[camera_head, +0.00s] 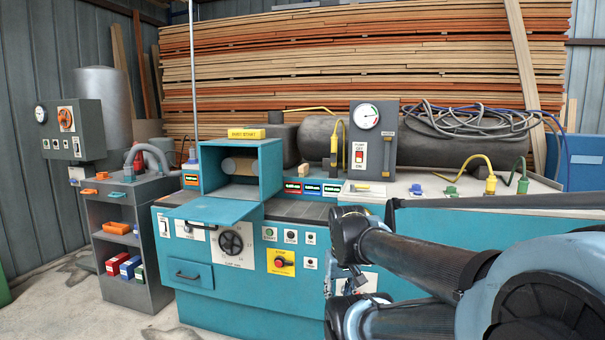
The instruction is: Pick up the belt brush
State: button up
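I cannot identify the belt brush for certain. A small yellow-handled item (362,187) lies in a pale shallow tray on top of the teal machine, below the gauge panel, and is too small to tell clearly. My dark arm reaches in from the lower right, folded in front of the machine and apart from these items. I cannot make out my gripper's fingers.
The teal machine (197,277) fills the middle, with an open hood (270,170) and a lowered flap (212,211). A gauge panel (373,140) rises behind its top. A grey shelf cart (150,285) stands left. Cables (465,122) lie on the tank. Bare floor shows lower left.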

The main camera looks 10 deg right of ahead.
aim_at(302, 169)
jog(key=i, duration=0.85)
